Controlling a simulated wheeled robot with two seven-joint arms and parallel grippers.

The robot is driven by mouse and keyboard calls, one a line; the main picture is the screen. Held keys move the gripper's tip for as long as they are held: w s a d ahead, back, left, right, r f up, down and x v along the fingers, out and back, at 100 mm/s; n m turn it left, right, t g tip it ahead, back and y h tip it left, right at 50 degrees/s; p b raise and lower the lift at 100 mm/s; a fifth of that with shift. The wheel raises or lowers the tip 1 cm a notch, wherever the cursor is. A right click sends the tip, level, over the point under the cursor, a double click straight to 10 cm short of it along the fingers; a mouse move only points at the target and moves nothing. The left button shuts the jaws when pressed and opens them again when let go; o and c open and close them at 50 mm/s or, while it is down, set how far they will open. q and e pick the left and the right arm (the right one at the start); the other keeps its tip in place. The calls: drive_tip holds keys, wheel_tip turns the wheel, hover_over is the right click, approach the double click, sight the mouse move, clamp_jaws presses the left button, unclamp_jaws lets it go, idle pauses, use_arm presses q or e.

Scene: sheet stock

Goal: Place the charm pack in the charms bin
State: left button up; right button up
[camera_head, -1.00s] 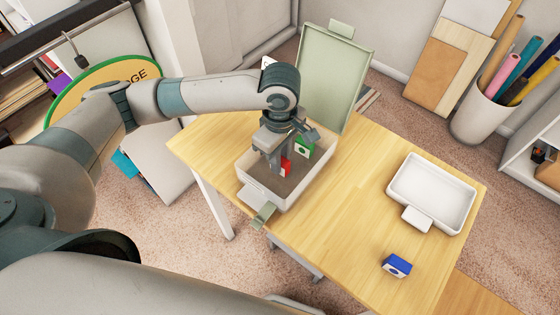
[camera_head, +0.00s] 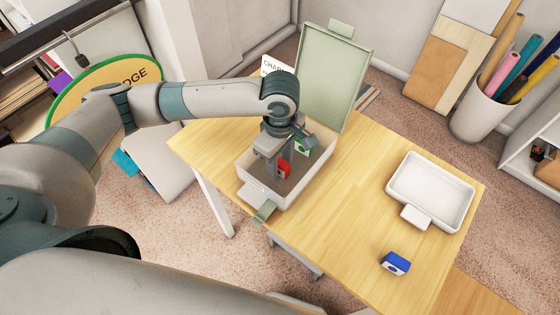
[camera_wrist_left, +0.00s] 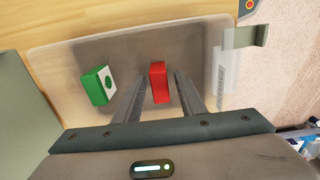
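The charms bin (camera_head: 244,184) is a pale box with a raised green lid (camera_head: 333,80) on the wooden table; a card behind it (camera_head: 272,65) reads "CHAR", the rest hidden. My left gripper (camera_head: 276,172) points down into the bin. In the left wrist view its fingers (camera_wrist_left: 159,88) stand open on both sides of a red pack (camera_wrist_left: 159,83), with gaps. The red pack (camera_head: 284,168) and a green-and-white pack (camera_head: 303,147) are inside the bin. A blue-and-white pack (camera_head: 395,263) lies on the table. Which pack is the charm pack I cannot tell. My right gripper is out of view.
An empty white tray (camera_head: 432,192) with a front tab sits at the table's right. Bare tabletop lies between bin and tray. The bin's raised lid stands behind my gripper. A pot of coloured rolls (camera_head: 478,117) stands on the floor at the right.

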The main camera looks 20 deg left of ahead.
sight(280, 162)
use_arm(q)
wheel_tip(280, 162, up, 12)
drive_tip(key=b, duration=0.2)
idle(0.4)
